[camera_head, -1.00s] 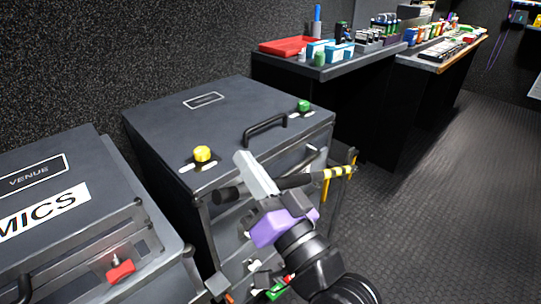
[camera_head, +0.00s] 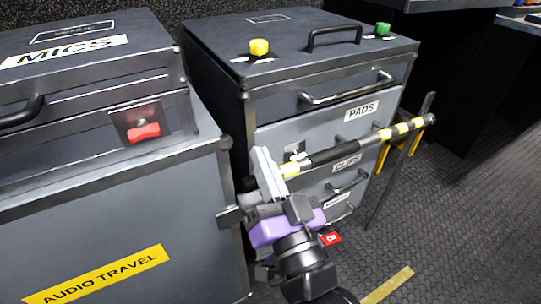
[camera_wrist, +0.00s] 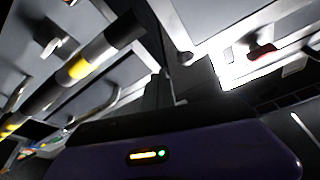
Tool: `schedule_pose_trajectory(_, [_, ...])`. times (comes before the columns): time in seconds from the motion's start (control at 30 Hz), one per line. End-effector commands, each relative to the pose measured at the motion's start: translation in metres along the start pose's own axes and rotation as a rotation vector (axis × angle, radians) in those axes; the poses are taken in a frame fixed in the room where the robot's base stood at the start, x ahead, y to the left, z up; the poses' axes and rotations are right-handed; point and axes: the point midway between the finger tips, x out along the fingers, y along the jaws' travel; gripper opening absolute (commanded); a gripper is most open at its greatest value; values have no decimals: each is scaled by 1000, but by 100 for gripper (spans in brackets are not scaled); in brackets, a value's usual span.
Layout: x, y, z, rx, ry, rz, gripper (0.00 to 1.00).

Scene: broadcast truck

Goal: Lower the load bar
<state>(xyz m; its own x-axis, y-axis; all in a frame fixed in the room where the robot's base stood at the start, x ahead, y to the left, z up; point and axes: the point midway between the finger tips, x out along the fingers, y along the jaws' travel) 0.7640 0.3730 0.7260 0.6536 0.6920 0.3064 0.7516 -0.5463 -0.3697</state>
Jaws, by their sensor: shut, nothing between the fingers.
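The load bar (camera_head: 350,150) is a black bar with yellow-and-black striping towards its right end. It crosses in front of the drawers of the middle cabinet, slanting up to the right in the head view. Its right end is by a yellow bracket (camera_head: 412,142) on a thin upright post. My gripper (camera_head: 262,157), with pale grey fingers and a purple body, is in front of the bar's left part and hides some of it. It is shut and empty. In the wrist view the striped bar (camera_wrist: 78,67) runs diagonally at upper left, apart from my purple housing; fingertips cannot be made out.
The middle cabinet (camera_head: 300,42) has protruding drawer handles (camera_head: 345,88) and yellow and green knobs on top. A case (camera_head: 110,215) marked "AUDIO TRAVEL" with a red latch (camera_head: 143,133) stands close on the left. The floor (camera_head: 450,215) at right is open.

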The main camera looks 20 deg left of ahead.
Motion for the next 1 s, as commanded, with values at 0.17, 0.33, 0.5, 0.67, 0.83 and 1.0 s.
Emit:
schedule_pose_trajectory(0.17, [-5,4,16,0,1,0,0])
schedule_pose_trajectory(0.33, [-6,5,20,0,1,0,0])
schedule_pose_trajectory(0.5, [-6,5,20,0,1,0,0])
schedule_pose_trajectory(0.67, [-6,5,20,0,0,0,0])
schedule_pose_trajectory(0.83, [-5,4,18,0,1,0,0])
schedule_pose_trajectory(1.0, [1,1,7,0,1,0,0])
